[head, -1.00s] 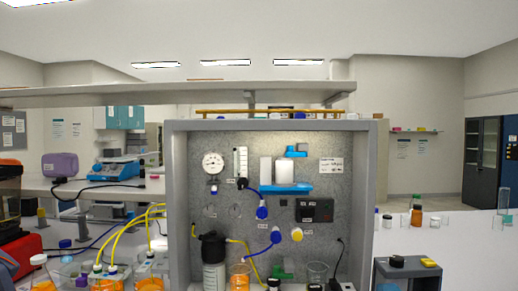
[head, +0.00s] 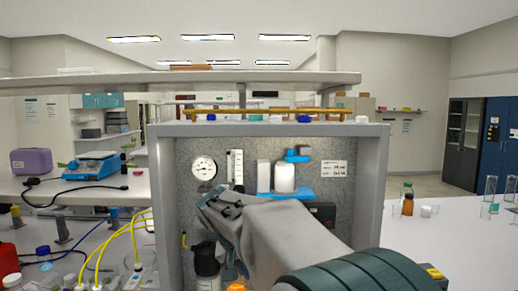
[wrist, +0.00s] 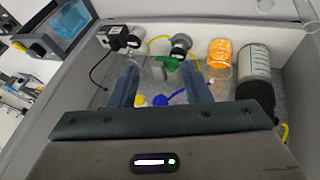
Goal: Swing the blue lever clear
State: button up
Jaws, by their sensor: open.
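My gripper (wrist: 160,68) is open, with its two dark fingers apart and nothing held between them. It also shows in the head view in front of the grey panel (head: 222,205). In the wrist view a blue lever-like handle (wrist: 161,100) lies low between the fingers, beside a yellow knob (wrist: 140,101), with the gripper body close below it. No contact shows. In the head view my arm hides these lower valves. Another blue piece (head: 297,155) sits above the white cylinder (head: 284,178) on a blue bracket (head: 291,194). I cannot tell which blue part is the lever.
A round gauge (head: 204,168) is mounted at the upper left of the panel. The rig's grey side wall (head: 369,190) stands right of my arm. In the wrist view a green part (wrist: 168,62), an orange-filled beaker (wrist: 219,55) and a dark-capped container (wrist: 255,75) crowd the rig's base.

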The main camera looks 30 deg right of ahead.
jog(key=w+d+r+m+h, duration=0.3)
jog(key=w+d+r, duration=0.1)
jog(key=w+r, duration=0.15)
jog(key=m+g+h, duration=0.2)
jog(key=m+h, duration=0.7)
send_near(288, 152)
jog(key=d+p, duration=0.4)
jog(key=d, duration=0.3)
jog(key=shift+w+d, duration=0.1)
jog(key=shift+d, duration=0.15)
jog(key=shift+d+f+p, duration=0.2)
jog(key=shift+d+p, duration=0.15)
jog(key=shift+d, duration=0.25)
grip_shut()
